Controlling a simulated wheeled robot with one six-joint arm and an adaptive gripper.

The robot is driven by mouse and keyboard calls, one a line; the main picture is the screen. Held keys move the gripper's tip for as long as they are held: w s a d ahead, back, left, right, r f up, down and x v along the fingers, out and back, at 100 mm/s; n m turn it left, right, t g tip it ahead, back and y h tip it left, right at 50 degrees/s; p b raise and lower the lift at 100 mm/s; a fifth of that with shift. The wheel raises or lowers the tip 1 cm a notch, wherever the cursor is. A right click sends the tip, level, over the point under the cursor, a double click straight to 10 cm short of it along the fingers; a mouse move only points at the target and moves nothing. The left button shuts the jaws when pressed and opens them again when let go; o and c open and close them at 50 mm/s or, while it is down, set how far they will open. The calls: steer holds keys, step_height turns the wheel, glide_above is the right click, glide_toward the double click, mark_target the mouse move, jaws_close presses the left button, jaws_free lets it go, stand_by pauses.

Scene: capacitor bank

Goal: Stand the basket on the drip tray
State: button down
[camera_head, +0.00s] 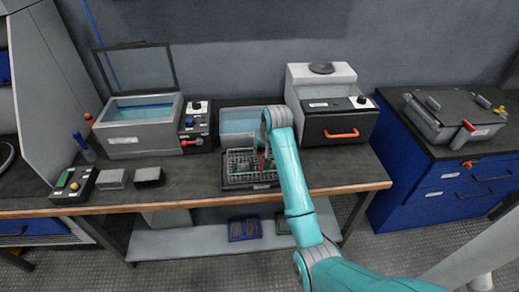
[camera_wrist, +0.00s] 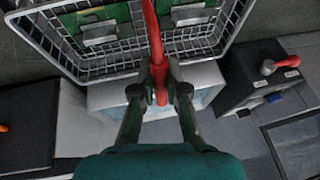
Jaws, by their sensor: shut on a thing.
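The wire basket (camera_head: 240,160) is at the bench's middle, over the dark drip tray (camera_head: 252,187). I cannot tell whether it rests on the tray or hangs just above it. In the wrist view the basket (camera_wrist: 92,73) fills the top, looks about level and holds green boards. Its red handle (camera_wrist: 153,38) runs between the fingertips. My gripper (camera_wrist: 160,88) is shut on this handle. In the head view my gripper (camera_head: 264,148) is partly hidden by my own arm. The drip tray is not clearly visible in the wrist view.
Behind the basket is an open light tank (camera_head: 238,138). An open-lidded bath (camera_head: 140,142) with a control box (camera_head: 195,128) stands left. A white-and-black machine with an orange handle (camera_head: 342,133) stands right. Two small blocks (camera_head: 148,177) lie left, with bare bench between.

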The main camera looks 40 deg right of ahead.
steer(key=c, duration=1.2)
jaws_free()
steer(key=v, duration=1.2)
steer(key=shift+r, duration=0.1)
